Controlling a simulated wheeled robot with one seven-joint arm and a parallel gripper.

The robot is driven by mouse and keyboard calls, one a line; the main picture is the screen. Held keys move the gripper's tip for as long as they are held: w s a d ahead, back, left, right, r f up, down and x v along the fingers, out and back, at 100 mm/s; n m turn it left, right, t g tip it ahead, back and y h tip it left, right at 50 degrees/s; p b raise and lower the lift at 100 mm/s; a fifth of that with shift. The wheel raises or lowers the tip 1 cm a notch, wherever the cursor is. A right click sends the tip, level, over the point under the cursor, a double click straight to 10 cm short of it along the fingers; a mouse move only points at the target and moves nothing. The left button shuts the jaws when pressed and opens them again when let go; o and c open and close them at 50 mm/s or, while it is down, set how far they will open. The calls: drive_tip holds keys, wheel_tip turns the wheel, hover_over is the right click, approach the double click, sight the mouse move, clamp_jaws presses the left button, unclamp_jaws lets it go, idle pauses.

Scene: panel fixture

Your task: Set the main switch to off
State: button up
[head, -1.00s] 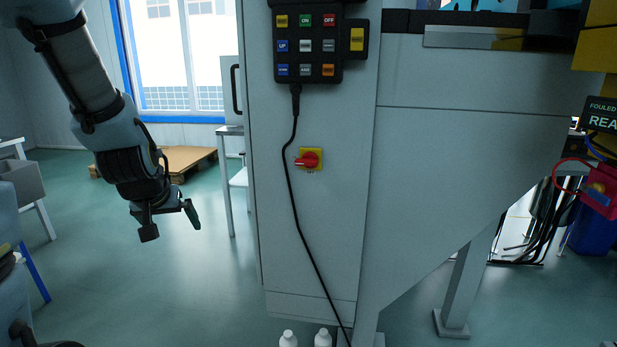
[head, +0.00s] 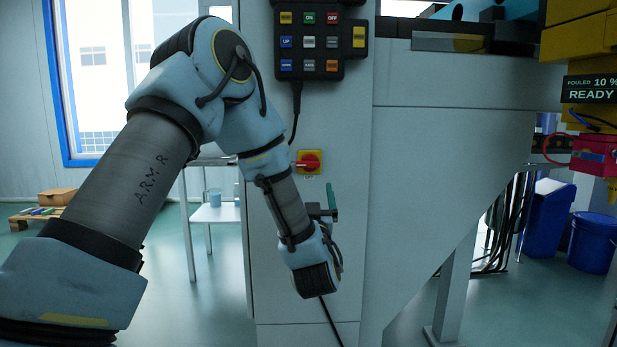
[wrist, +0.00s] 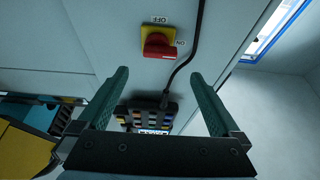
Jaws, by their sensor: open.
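The main switch (head: 309,161) is a red rotary knob on a yellow square plate, on the front of a grey cabinet (head: 345,250). Its red handle lies level and points left in the head view. The wrist view shows the switch (wrist: 158,44) upside down, with OFF printed above it and ON at its right; the handle lies toward ON. My gripper (head: 325,206) is just below the switch in the head view. In the wrist view my gripper (wrist: 158,72) has its two teal fingers wide apart, with nothing between them and the switch beyond their tips.
A black keypad (head: 310,42) with coloured buttons hangs above the switch; its black cable (head: 296,105) runs down beside the switch and partly behind my arm. A white side table (head: 212,213) stands left of the cabinet. Blue bins (head: 592,243) stand at the right.

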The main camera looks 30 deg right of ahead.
sight(308, 166)
drive_tip(key=p+x, duration=0.1)
drive_tip(key=x, duration=0.9)
drive_tip(key=shift+w+d+r+p, duration=0.1)
drive_tip(key=shift+w+r+p, duration=0.1)
drive_tip(key=shift+p, duration=0.1)
drive_tip(key=shift+c, duration=0.2)
drive_tip(key=c, duration=1.1)
